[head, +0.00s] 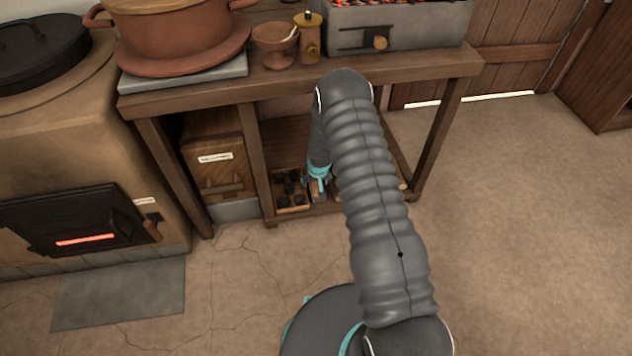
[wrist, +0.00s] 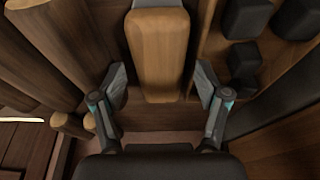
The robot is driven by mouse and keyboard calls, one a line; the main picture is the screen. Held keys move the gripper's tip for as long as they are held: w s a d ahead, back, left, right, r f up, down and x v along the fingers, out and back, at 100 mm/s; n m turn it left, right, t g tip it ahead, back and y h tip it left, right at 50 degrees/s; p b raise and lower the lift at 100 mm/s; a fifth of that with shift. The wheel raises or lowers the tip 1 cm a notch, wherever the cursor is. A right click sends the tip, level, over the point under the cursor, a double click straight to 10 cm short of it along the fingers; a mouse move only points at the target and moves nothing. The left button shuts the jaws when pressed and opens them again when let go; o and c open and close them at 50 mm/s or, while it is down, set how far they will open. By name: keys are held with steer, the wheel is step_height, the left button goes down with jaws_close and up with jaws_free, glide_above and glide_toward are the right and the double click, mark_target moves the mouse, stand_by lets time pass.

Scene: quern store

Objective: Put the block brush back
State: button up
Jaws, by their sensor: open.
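In the wrist view, a light wooden block with rounded edges (wrist: 158,55) lies ahead of my gripper; it looks like the block brush, with a pale strip at its far end. My gripper (wrist: 162,85) is open, with one finger on each side of the block's near end and a gap on both sides. In the head view my gripper (head: 318,188) reaches down to the low shelf under the table, beside a small wooden tray (head: 292,208). My arm hides much of that shelf, and I cannot make out the brush there.
Dark blocks (wrist: 246,18) sit in the tray, right of the gripper in the wrist view. Round wooden pieces (wrist: 40,85) lie close on the left. The table (head: 440,68) overhead carries a pot (head: 170,35) and a grey brazier (head: 420,25). Floor at right is clear.

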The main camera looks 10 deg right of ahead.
steer(key=shift+r, duration=0.55)
steer(key=p+v, duration=0.1)
steer(key=v, duration=1)
steer(key=shift+s, duration=0.2)
steer(key=shift+r, duration=0.1)
